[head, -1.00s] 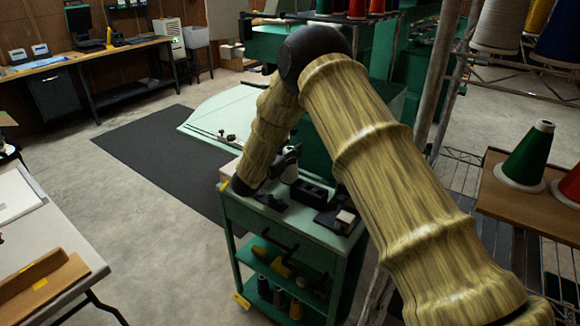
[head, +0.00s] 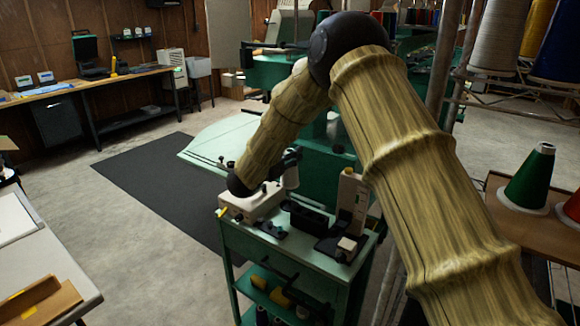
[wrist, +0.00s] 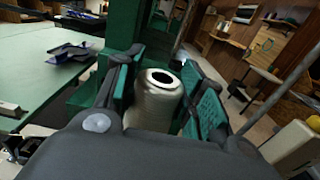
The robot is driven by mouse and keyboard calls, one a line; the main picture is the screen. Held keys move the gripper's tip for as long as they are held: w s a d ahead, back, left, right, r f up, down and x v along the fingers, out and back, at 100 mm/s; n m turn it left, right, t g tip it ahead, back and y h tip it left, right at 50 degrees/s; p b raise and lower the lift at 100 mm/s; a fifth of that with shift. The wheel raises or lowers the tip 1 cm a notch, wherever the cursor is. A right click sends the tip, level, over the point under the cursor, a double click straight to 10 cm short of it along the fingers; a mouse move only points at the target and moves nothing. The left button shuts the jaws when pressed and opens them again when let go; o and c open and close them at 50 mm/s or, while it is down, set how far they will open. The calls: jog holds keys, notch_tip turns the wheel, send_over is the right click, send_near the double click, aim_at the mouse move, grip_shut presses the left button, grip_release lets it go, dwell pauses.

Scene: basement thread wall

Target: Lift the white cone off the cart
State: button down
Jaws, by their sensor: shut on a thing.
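The white cone (wrist: 152,105) stands between the two green-padded fingers of my gripper (wrist: 162,78) in the wrist view, its round top with a dark hole facing up. The pads close on its sides. In the head view the cone (head: 291,177) shows just under the dark fingers of my gripper (head: 290,158), over the back left part of the green cart (head: 335,268). I cannot tell whether a gap lies between its base and the cart top. The fingers hide part of its sides.
On the cart stand a white device (head: 252,204), a black open bin (head: 309,217) and a tall cream block (head: 352,195). A pale green table (head: 212,150) lies behind it. A rack with a green cone (head: 530,178) is at right. Floor at left is clear.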

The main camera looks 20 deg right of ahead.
jog(key=shift+r, duration=0.6)
notch_tip(320, 180, up, 4)
jog(key=shift+f+b, duration=0.1)
jog(key=shift+b, duration=0.45)
jog(key=shift+d, duration=0.1)
